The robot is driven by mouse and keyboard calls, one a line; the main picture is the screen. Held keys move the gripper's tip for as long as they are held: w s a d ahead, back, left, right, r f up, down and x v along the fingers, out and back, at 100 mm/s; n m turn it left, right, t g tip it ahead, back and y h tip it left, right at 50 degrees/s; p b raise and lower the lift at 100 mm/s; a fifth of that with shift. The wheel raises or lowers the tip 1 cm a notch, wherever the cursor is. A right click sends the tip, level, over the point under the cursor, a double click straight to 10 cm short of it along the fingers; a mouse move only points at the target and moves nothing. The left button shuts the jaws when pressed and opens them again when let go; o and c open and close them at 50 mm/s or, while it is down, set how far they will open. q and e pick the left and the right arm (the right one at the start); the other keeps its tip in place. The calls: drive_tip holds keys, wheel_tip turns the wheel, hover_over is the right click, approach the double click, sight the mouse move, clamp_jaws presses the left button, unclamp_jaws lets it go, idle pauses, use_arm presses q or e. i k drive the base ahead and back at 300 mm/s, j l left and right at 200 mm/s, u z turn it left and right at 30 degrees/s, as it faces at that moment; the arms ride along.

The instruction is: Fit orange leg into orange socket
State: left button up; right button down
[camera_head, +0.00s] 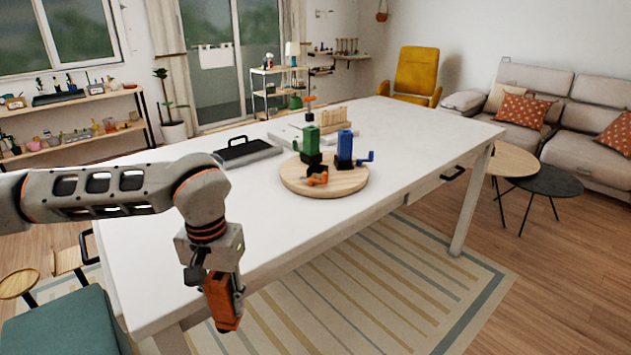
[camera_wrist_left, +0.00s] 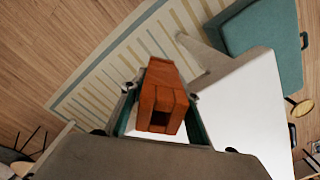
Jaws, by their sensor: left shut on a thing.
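My left gripper (camera_head: 222,288) is shut on an orange block-like leg (camera_head: 222,303), which hangs down past the table's near edge. In the left wrist view the orange leg (camera_wrist_left: 160,100) sits between the fingers and shows a dark square opening in its end. A round wooden board (camera_head: 325,183) on the table carries a green part (camera_head: 310,141), a blue part (camera_head: 345,145) and a small orange piece (camera_head: 317,179) at its front. I cannot tell whether that orange piece is the orange socket. My right gripper is not in view.
The white table (camera_head: 420,140) has clear room around the board. A dark tray with a handle (camera_head: 245,151) and a wooden rack (camera_head: 328,117) stand further back. A teal seat (camera_head: 65,325) is at the lower left, beside the table.

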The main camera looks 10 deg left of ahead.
sight(345, 179)
drive_tip(key=i+l+u, duration=0.35)
drive_tip(key=l, duration=0.3)
drive_tip(key=i+l+u, duration=0.15)
drive_tip(key=l, duration=0.25)
drive_tip(key=i+l+u, duration=0.15)
drive_tip(key=l, duration=0.2)
drive_tip(key=l+u, duration=0.2)
drive_tip(key=l, duration=0.2)
drive_tip(key=i+l+u, duration=0.15)
drive_tip(key=l, duration=0.25)
